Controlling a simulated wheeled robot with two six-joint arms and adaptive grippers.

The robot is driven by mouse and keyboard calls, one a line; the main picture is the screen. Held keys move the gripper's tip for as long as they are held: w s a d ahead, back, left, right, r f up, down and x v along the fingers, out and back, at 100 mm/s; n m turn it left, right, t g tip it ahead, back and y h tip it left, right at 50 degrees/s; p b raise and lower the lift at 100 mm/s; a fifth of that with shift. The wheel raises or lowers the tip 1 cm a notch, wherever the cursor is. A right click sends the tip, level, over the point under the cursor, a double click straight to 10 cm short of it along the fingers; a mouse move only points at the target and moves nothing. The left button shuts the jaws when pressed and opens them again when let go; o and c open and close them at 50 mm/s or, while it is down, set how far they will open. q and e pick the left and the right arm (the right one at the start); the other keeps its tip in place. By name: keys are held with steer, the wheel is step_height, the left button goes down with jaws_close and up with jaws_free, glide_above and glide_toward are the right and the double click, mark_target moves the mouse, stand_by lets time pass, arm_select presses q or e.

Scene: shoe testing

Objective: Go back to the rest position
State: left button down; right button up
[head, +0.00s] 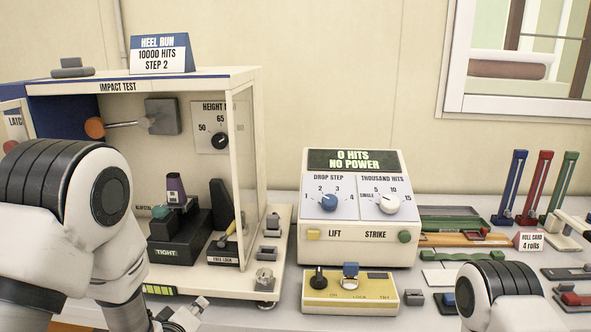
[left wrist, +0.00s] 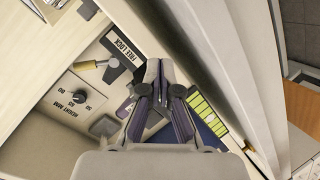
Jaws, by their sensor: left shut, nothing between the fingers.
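My left arm comes in from the left in the head view. My left gripper (head: 184,316) is low in that picture, in front of the impact test cabinet (head: 170,84), and partly cut off by the bottom edge. In the left wrist view my left gripper (left wrist: 160,72) has its fingers together with nothing between them. The free lock lever (left wrist: 92,65) and the height dial (left wrist: 80,97) lie to the left of the fingers there. Of my right arm only a rounded link shows at the lower right of the head view; its gripper is not seen.
The cabinet holds a purple-topped piece (head: 175,187) on a black block marked TIGHT (head: 176,251). A control box (head: 358,235) reads 0 hits, no power. A yellow switch box (head: 350,294) stands before it. Colored tools and gauges (head: 536,187) crowd the right side.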

arm_select(q)
steer(key=s+a+f+m+g, duration=0.1)
steer(key=s+f+g, duration=0.2)
steer(key=s+f, duration=0.55)
steer(key=s+a+f+g, duration=0.1)
steer(key=s+f+g, duration=0.4)
steer(key=f, duration=0.7)
steer(key=s+f+m+g, duration=0.3)
steer(key=s+m, duration=0.1)
steer(key=s, duration=0.5)
steer(key=s+f+m+g, duration=0.3)
steer(key=s+m, duration=0.1)
steer(key=s, duration=0.6)
steer(key=shift+s+a+f+y, duration=0.3)
steer(key=shift+a+f, duration=0.1)
steer(key=shift+a, duration=0.05)
